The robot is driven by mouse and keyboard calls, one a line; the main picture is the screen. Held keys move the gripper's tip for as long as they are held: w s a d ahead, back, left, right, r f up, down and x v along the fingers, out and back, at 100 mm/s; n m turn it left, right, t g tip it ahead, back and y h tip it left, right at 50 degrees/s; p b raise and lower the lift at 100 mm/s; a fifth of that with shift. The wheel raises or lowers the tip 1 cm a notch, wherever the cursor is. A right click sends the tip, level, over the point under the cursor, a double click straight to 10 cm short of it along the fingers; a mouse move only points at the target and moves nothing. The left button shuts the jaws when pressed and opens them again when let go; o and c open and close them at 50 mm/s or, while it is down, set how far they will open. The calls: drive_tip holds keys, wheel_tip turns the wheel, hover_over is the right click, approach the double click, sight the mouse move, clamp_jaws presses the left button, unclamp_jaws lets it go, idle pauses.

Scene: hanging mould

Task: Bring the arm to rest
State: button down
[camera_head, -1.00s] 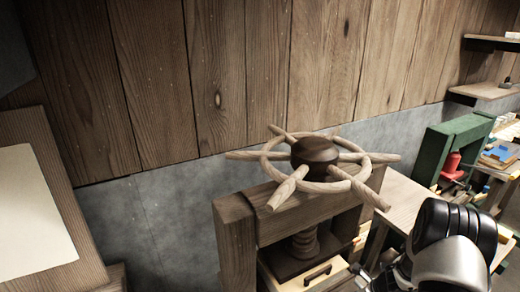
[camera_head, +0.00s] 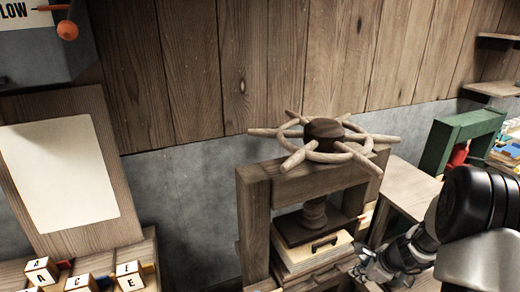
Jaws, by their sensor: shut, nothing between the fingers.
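My gripper (camera_head: 366,272) is at the lower right, at the end of my dark and grey arm. Its fingers are small in the picture, and it looks shut and empty. It is in front of and to the right of the wooden press (camera_head: 255,215), near the light wooden block (camera_head: 300,256) in the press. I cannot tell whether it touches anything there.
A spoked wooden wheel (camera_head: 323,130) tops the press. A board with a blank sheet (camera_head: 60,178) leans at left above lettered blocks (camera_head: 42,270). A wooden table (camera_head: 408,196) and green frame (camera_head: 437,148) stand at right. An orange ball (camera_head: 67,30) is at upper left.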

drive_tip(key=s+a+r+n, duration=0.5)
drive_tip(key=a+r+n, duration=0.2)
drive_tip(key=r, duration=0.4)
drive_tip(key=s+a+r+n, duration=0.5)
drive_tip(key=a+r+n, duration=0.25)
drive_tip(key=r, duration=0.35)
drive_tip(key=s+a+r+n+h, duration=0.1)
drive_tip(key=s+r+n, duration=0.1)
drive_tip(key=s+n, duration=0.3)
drive_tip(key=s+a+r+n+h, duration=0.1)
drive_tip(key=s+n, duration=0.5)
drive_tip(key=s, duration=0.7)
drive_tip(key=shift+v, duration=0.9)
